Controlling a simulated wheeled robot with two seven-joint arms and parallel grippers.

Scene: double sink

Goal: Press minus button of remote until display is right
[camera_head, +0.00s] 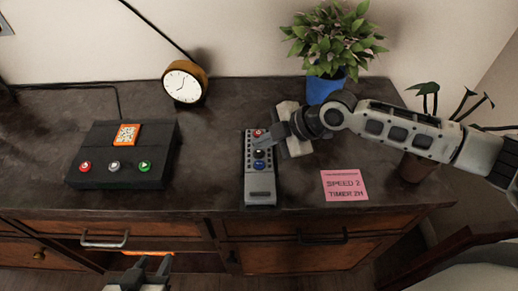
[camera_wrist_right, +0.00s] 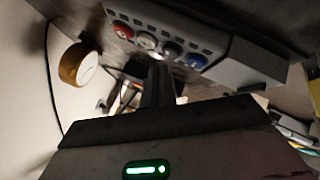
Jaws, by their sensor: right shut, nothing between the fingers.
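The grey remote (camera_head: 260,197) lies on the dark counter, with red, black and blue buttons visible in the head view. In the right wrist view the remote (camera_wrist_right: 245,62) shows a row of red, white, dark and blue buttons. I cannot pick out the minus sign or read a display. My right gripper (camera_head: 268,143) is shut and empty, its tips over the upper buttons, hiding part of them. I cannot tell whether it touches a button. The pink note (camera_head: 344,188) reads SPEED 2, TIMER 2H. My left gripper (camera_head: 150,266) is open and empty, low in front of the drawers.
A black box (camera_head: 122,165) with red, white and green buttons and an orange label stands left. A round clock (camera_head: 183,84) is at the back. A blue-potted plant (camera_head: 325,88) stands behind my right arm. The counter between box and remote is clear.

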